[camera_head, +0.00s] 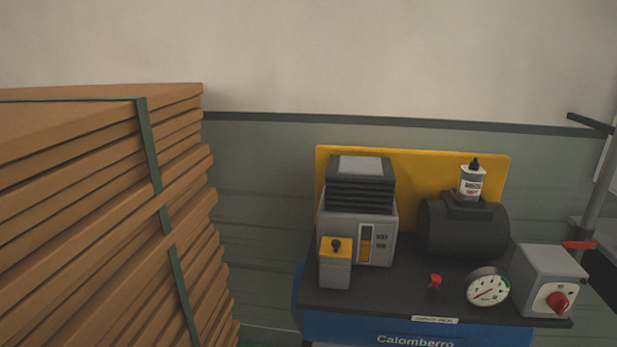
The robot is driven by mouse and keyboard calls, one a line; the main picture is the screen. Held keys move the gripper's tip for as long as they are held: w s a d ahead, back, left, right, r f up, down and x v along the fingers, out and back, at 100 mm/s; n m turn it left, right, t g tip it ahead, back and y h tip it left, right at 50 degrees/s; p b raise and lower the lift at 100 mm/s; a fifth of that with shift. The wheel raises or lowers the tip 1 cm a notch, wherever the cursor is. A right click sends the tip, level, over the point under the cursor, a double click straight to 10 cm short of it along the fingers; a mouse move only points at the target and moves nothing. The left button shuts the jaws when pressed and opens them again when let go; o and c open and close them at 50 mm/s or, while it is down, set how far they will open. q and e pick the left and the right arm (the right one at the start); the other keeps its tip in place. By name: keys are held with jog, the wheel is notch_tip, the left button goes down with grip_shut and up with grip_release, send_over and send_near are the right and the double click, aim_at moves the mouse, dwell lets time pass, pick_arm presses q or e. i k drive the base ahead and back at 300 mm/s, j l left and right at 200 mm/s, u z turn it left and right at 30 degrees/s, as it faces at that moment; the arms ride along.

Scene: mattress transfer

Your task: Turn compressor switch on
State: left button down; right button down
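The compressor (415,341) stands at the lower right, blue with a dark top and the name "Calomberro" on its front. A grey box (545,275) at its right end carries a red rotary knob (558,302) on a pale plate. A smaller grey box with a yellow top and a dark knob (336,246) stands at the left. A small red button or valve (435,281) sits in the middle, beside a round white gauge (488,288). I cannot tell which of these is the switch, or its setting. Neither gripper shows.
A tall strapped stack of brown boards (100,220) fills the left side. A yellow panel (420,162) stands behind the compressor. A grey pole with dark parts (603,178) is at the right edge. A gap separates stack and compressor.

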aim_at(557, 302)
jog(key=z, duration=1.6)
